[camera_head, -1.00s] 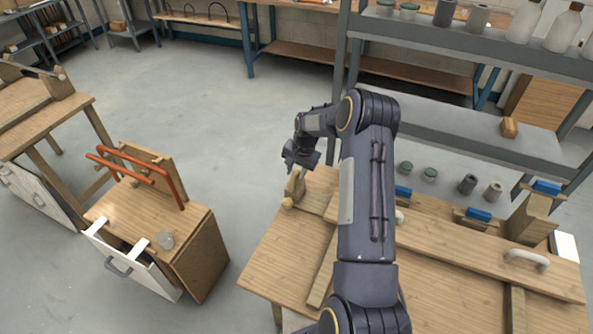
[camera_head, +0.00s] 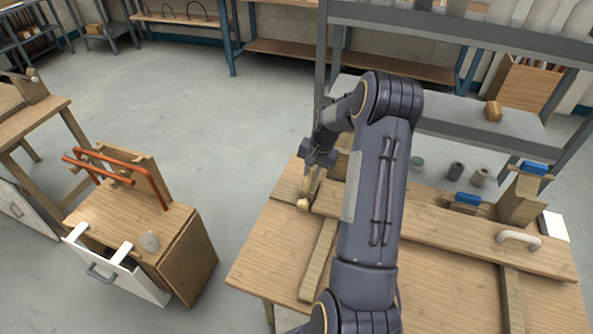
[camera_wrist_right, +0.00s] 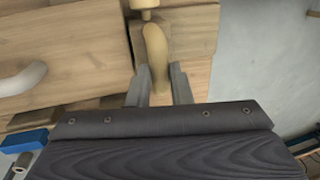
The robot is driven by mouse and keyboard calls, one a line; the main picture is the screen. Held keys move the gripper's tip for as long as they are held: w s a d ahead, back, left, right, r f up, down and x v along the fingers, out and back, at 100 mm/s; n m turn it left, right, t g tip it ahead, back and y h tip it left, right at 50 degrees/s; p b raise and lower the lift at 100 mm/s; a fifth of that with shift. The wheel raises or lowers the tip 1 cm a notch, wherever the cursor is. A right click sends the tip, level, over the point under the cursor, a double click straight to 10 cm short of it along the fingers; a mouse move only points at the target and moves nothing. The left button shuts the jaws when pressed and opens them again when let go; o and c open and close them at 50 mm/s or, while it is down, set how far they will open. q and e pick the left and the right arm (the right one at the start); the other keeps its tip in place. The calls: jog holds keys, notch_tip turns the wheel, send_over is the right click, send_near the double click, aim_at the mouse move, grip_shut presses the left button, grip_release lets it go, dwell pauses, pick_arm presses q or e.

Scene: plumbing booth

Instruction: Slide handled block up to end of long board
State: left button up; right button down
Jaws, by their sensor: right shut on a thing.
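The handled block (camera_head: 288,187) is a flat wooden piece at the far left of the workbench, with an upright wooden handle and a round knob (camera_head: 302,205). My right gripper (camera_head: 315,168) is shut on the handle from above. In the right wrist view the handle (camera_wrist_right: 155,45) stands between its two fingers (camera_wrist_right: 160,84). The long board (camera_head: 450,238) lies to the block's right, its near-block end partly behind my right arm. In the wrist view the block (camera_wrist_right: 192,28) lies beside the board's end (camera_wrist_right: 75,50), with little or no visible gap. My left gripper is out of view.
A white bar handle (camera_head: 518,239) sits on the long board. Blue-topped clamps (camera_head: 468,200) and a wooden bracket (camera_head: 522,200) stand along the bench's back edge. A grey shelf (camera_head: 450,115) rises behind. A small cabinet (camera_head: 185,235) with an open drawer stands left, across clear floor.

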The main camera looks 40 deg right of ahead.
aim_at(317, 185)
jog(key=shift+s+d, duration=0.15)
jog(key=c, duration=1.3)
grip_release()
notch_tip(317, 185, up, 8)
jog(key=s+b, duration=0.1)
jog(key=shift+s+d+f, duration=0.15)
jog(key=shift+s+d, duration=0.05)
jog(key=shift+d, duration=0.1)
